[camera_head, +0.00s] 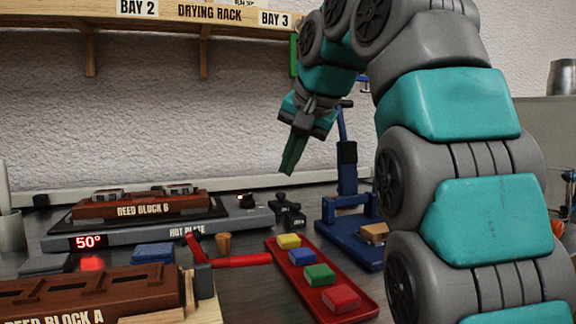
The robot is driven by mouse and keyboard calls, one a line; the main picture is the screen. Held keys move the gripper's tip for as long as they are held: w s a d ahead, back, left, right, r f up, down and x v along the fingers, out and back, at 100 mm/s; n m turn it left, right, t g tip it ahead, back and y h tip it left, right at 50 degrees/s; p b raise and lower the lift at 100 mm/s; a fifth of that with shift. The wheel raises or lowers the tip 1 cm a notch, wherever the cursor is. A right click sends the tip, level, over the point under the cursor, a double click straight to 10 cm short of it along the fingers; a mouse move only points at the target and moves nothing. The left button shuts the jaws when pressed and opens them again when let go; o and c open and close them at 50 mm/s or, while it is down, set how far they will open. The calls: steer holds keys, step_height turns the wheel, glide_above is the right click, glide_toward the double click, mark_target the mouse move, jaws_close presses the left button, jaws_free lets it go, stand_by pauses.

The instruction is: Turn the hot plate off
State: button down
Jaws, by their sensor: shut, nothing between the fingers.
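The hot plate (165,236) stands at the left middle of the bench. Its red display (90,241) reads 50°. A dark knob (246,200) with a small red mark sits at its right end. Reed block B (140,205) rests on a dark surface on top of the hot plate. My gripper (286,172) is shut and empty, pointing down in the air above and to the right of the knob, apart from everything.
Reed block A (95,295) lies at the front left, beside a red-handled clamp (235,261). A red tray (282,259) holds several coloured blocks. A blue press-like stand (345,222) is right of the hot plate. The drying rack (200,18) hangs above on the wall.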

mark_target(247, 200)
steer(key=b+x, duration=0.1)
steer(key=x, duration=0.6)
steer(key=shift+w+f, duration=0.1)
steer(key=shift+f, duration=0.15)
steer(key=shift+w+a+p, duration=0.15)
steer(key=shift+w+a, duration=0.35)
steer(key=shift+a, duration=0.45)
steer(key=shift+w+a+p, duration=0.15)
steer(key=shift+w+a, duration=0.35)
steer(key=shift+a, duration=0.4)
